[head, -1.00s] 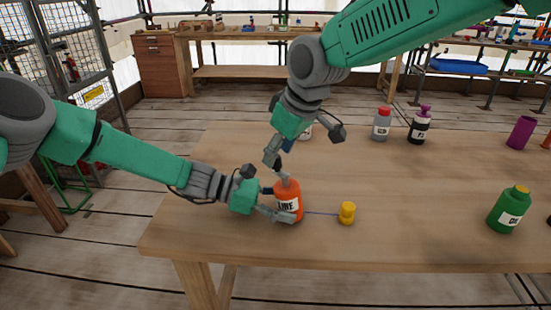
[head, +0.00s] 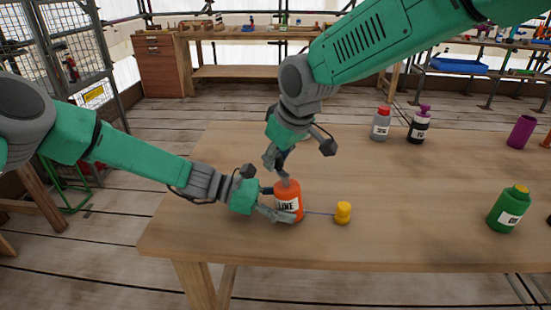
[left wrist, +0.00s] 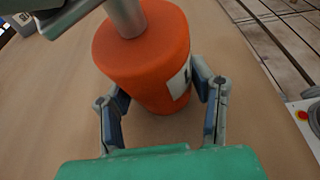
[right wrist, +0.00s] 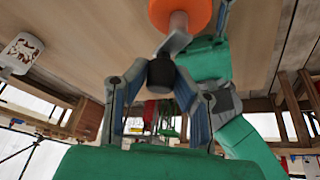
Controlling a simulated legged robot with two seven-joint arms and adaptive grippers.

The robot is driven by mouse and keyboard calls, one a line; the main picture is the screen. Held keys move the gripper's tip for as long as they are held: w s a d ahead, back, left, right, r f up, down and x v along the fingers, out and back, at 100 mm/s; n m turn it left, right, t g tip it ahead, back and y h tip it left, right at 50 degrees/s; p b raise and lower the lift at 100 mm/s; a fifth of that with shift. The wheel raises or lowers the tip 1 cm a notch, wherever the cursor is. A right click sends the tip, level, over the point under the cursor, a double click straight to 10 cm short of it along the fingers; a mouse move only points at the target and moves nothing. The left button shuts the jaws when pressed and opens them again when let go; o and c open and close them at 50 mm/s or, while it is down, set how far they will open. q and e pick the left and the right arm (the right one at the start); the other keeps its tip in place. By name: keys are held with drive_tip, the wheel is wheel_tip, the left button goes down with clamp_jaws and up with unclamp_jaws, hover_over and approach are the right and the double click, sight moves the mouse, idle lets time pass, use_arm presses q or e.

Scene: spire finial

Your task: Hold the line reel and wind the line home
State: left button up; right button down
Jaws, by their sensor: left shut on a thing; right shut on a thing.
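The orange line reel (head: 288,203), labelled LINE, stands upright on the table near its front edge. My left gripper (head: 273,203) is shut around its body from the left; the left wrist view shows the reel (left wrist: 150,55) between both fingers. My right gripper (head: 276,165) is above the reel, shut on the crank handle. In the right wrist view the dark handle knob (right wrist: 161,70) sits between the fingers, joined by a grey crank arm (right wrist: 174,44) to the reel's top. A thin blue line (head: 318,213) runs from the reel to a yellow weight (head: 343,212) on the table.
A green bottle (head: 508,210) stands at the right of the table (head: 400,190). A grey bottle with a red cap (head: 381,124), a purple-capped bottle (head: 420,125) and a purple cup (head: 521,131) stand farther back. The table's middle is clear.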

drive_tip(key=shift+m+t+h, duration=0.3)
drive_tip(key=shift+m+t, duration=0.1)
drive_tip(key=shift+m, duration=0.5)
drive_tip(key=c, duration=1.4)
unclamp_jaws()
drive_tip(key=shift+d, duration=0.1)
drive_tip(key=shift+o, duration=0.2)
drive_tip(key=shift+r, duration=0.15)
drive_tip(key=v, duration=1.1)
drive_tip(key=shift+r, duration=0.35)
drive_tip(key=shift+d, duration=0.1)
